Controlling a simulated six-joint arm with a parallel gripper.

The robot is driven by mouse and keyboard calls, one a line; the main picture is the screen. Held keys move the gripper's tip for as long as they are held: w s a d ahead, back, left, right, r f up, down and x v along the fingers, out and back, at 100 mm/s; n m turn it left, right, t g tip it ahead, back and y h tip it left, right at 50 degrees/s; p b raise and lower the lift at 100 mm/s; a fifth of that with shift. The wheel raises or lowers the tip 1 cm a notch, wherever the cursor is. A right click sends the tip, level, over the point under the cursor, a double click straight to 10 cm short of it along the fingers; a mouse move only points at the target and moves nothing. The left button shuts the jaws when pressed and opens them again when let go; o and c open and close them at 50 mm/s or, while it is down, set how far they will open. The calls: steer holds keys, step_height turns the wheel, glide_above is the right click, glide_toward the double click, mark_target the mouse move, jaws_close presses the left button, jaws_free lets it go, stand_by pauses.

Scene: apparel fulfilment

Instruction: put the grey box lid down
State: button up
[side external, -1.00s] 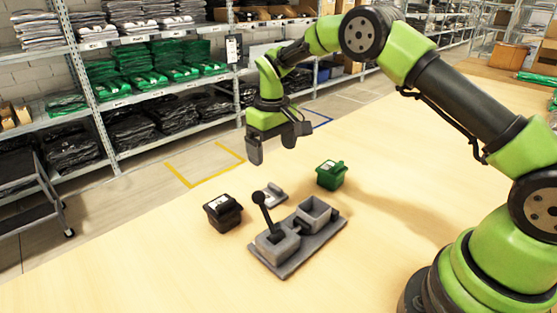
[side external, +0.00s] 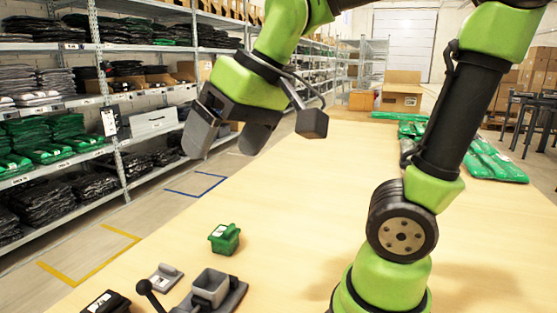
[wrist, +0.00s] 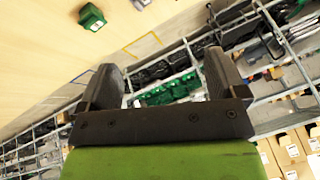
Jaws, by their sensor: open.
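The small grey lid (side external: 165,277) with a raised grip lies flat on the table, beside the grey fixture and apart from it. In the wrist view the lid (wrist: 140,3) is cut by the top edge. The grey fixture has an open square grey box (side external: 211,287) and a black lever (side external: 150,291); its lower part is cut off by the frame. My gripper (side external: 223,146) is open and empty, high above the table and well away from the lid. In the wrist view my gripper (wrist: 163,65) has nothing between its fingers.
A green lidded box (side external: 224,239) stands on the table (side external: 300,220) behind the fixture. A black box (side external: 106,303) is at the bottom left, partly cut off. Green bagged garments (side external: 490,160) lie at the far end. Shelves stand beyond the table; its middle is clear.

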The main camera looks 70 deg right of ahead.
steer(key=s+f+t, duration=0.1)
steer(key=s, duration=0.6)
steer(key=shift+a+f+m+t, duration=0.3)
steer(key=shift+f+m, duration=0.1)
steer(key=shift+s, duration=0.1)
stand_by(0.6)
